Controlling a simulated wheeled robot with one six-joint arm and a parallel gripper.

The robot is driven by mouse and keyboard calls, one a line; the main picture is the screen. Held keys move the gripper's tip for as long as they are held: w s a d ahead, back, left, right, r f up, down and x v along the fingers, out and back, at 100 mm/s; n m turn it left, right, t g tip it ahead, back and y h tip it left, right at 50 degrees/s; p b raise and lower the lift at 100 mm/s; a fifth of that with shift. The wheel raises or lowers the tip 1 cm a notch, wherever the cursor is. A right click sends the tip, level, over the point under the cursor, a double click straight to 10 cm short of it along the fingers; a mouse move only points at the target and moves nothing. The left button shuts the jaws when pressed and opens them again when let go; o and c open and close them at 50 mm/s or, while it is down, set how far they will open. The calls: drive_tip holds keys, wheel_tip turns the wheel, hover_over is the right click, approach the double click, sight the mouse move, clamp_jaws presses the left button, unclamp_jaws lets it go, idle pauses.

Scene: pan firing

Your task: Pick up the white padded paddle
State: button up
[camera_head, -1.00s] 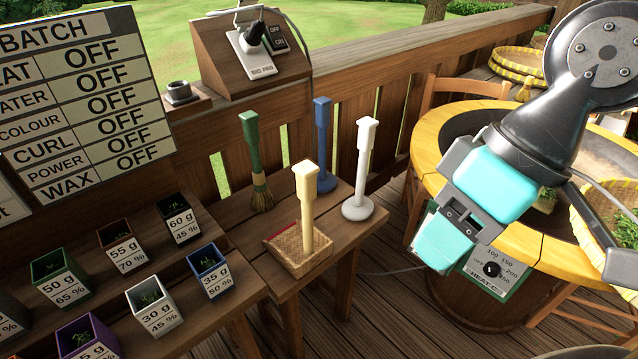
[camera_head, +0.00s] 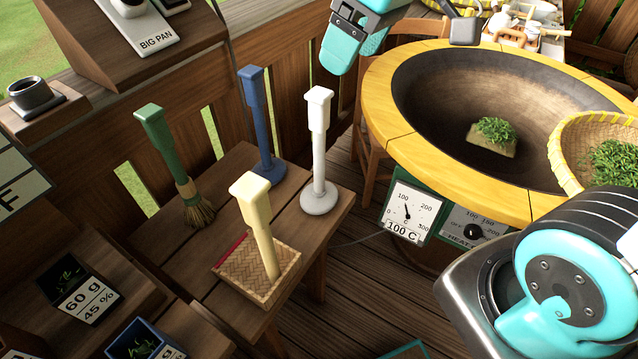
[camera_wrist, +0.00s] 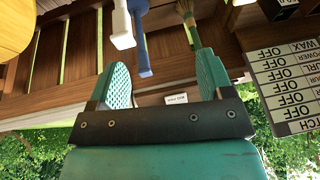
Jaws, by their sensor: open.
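The white padded paddle (camera_head: 319,150) stands upright on its round white base at the right end of a small wooden bench. It has a square-topped handle. In the wrist view its handle (camera_wrist: 122,28) hangs down from the top edge, inverted, and its base is out of frame. My gripper (camera_head: 357,52) is at the top of the head view, above and to the right of the paddle's top, apart from it. In the wrist view my gripper (camera_wrist: 162,62) has its two teal fingers spread wide with nothing between them.
A blue-handled tool (camera_head: 258,120), a green brush (camera_head: 168,155) and a cream-handled tool (camera_head: 256,215) in a woven tray (camera_head: 240,285) share the bench (camera_head: 215,165). A large yellow-rimmed pan (camera_head: 385,120) holding green leaves is to the right. A wooden railing runs behind.

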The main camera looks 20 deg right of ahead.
drive_tip(key=t+b, duration=0.1)
approach(320, 92)
drive_tip(key=shift+h, duration=0.4)
drive_tip(key=x, duration=0.6)
drive_tip(key=shift+s+a+f, duration=0.2)
drive_tip(key=shift+f, duration=0.1)
drive_tip(key=shift+p+x, duration=0.3)
drive_tip(key=shift+x, duration=2.75)
drive_tip(key=shift+w+a+r, duration=0.15)
drive_tip(key=shift+w, duration=0.05)
drive_tip(key=c, duration=1.4)
drive_tip(key=shift+o, duration=0.2)
drive_tip(key=shift+r, duration=0.1)
wheel_tip(320, 92, up, 20)
drive_tip(key=shift+p, duration=0.3)
